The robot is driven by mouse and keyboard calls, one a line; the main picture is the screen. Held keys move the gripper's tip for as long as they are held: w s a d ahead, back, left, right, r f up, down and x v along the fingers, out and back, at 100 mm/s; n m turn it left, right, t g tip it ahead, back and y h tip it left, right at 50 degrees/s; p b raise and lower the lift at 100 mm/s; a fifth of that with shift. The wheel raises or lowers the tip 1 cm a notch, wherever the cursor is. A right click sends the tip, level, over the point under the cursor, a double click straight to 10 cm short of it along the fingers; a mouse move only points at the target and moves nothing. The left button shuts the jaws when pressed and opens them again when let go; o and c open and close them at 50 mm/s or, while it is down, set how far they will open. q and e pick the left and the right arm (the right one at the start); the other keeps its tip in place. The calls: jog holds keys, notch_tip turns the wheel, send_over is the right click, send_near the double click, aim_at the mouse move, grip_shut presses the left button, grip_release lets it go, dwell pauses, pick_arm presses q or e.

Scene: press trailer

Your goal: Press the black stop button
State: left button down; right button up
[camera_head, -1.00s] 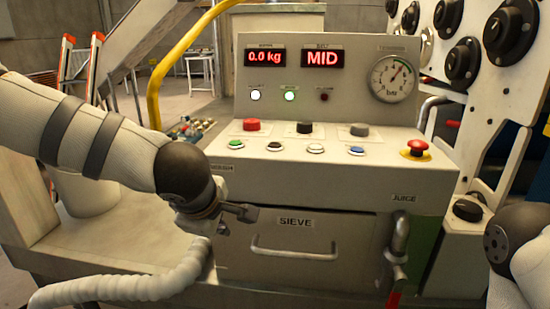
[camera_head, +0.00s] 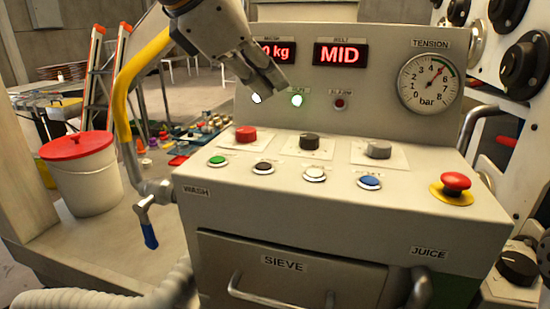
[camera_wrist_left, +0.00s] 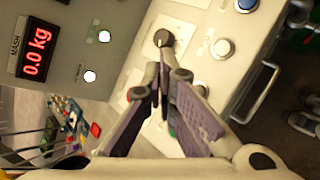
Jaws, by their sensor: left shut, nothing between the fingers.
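The black button (camera_head: 263,167) is in the front row of the sloped panel, between the green button (camera_head: 216,160) and the white button (camera_head: 314,174). My left gripper (camera_head: 274,82) is shut and empty, above the panel and in front of the display board, apart from the buttons. In the left wrist view, the gripper (camera_wrist_left: 166,78) points toward the black knob (camera_wrist_left: 163,38). The white button (camera_wrist_left: 221,47) shows to its right. The black button is mostly or wholly hidden behind the fingers there. My right gripper is out of view.
Behind the front row stand a red knob (camera_head: 246,134), the black knob (camera_head: 309,141) and a grey knob (camera_head: 379,149). A red mushroom button (camera_head: 456,183) is at the right. A yellow pipe (camera_head: 124,90) and a red-lidded bucket (camera_head: 85,180) are at the left.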

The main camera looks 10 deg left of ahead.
aim_at(267, 168)
pick_arm(q)
jog(key=shift+s, duration=0.1)
jog(key=shift+f, duration=4.45)
jog(key=shift+f, duration=0.45)
jog(key=shift+f, duration=0.45)
jog(key=shift+r, duration=0.85)
